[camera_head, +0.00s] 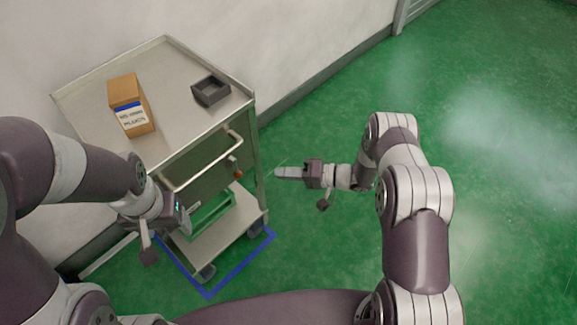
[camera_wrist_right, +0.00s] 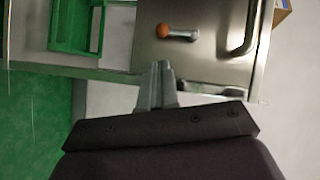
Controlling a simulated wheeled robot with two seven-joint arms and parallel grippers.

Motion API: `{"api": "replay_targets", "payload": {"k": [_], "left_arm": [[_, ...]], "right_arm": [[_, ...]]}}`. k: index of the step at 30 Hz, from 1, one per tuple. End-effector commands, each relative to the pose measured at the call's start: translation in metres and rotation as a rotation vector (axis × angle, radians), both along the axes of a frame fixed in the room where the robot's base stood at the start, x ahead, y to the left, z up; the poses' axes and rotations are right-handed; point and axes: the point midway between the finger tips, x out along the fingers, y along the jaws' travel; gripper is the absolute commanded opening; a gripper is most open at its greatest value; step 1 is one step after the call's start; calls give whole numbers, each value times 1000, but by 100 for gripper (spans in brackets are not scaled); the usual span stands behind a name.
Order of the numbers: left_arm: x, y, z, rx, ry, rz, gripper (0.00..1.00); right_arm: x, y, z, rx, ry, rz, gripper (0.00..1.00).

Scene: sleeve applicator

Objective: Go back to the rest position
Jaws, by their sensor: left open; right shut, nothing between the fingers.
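My left gripper (camera_head: 188,212) is in front of the metal cart's near side, below the cart's top, at the left of the head view. It is open and I see nothing in it. My right gripper (camera_head: 280,171) is right of the cart in the head view, over the green floor, pointing left towards the cart. It is shut and empty. In the right wrist view its fingers (camera_wrist_right: 157,86) are together, with the cart's front behind them.
The metal cart (camera_head: 172,58) carries a cardboard box (camera_head: 124,90) and a dark open tray (camera_head: 210,90). Its front has a bar handle (camera_head: 200,165) and an orange knob (camera_wrist_right: 164,31). A green crate (camera_wrist_right: 77,45) sits on the lower shelf. The green floor (camera_head: 500,130) at right is clear.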

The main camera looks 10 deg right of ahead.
Motion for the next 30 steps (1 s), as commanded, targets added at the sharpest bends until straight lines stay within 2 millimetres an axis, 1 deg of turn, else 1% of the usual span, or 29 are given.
{"api": "replay_targets", "payload": {"k": [5, 19, 22, 23, 25, 26, 27, 28, 29, 30], "left_arm": [[0, 0, 2, 0, 0, 0, 69], [0, 0, 2, 0, 0, 0, 69], [0, 0, 2, 0, 0, 0, 69], [0, 0, 2, 0, 0, 0, 69], [0, 0, 2, 0, 0, 0, 69], [0, 0, 2, 0, 0, 0, 69], [0, 0, 2, 0, 0, 0, 69], [0, 0, 3, 0, 0, 0, 69], [0, 0, 3, 0, 0, 0, 69], [0, 0, 3, 0, 0, 0, 69]], "right_arm": [[-3, 2, 1, 0, 1, 0, 0], [-3, 2, 1, 0, 1, -1, 0], [-2, 1, -1, -17, -33, 4, 0], [-1, 0, -6, -53, -62, 5, 0], [7, -11, -33, -225, -137, -41, 0], [6, -20, -51, -326, -145, -71, 0], [6, -36, -70, -482, -148, -110, 0], [8, -53, -77, -611, -148, -133, 0], [7, -70, -79, -745, -138, -144, 0], [2, -94, -75, -917, -108, -142, 0]]}}
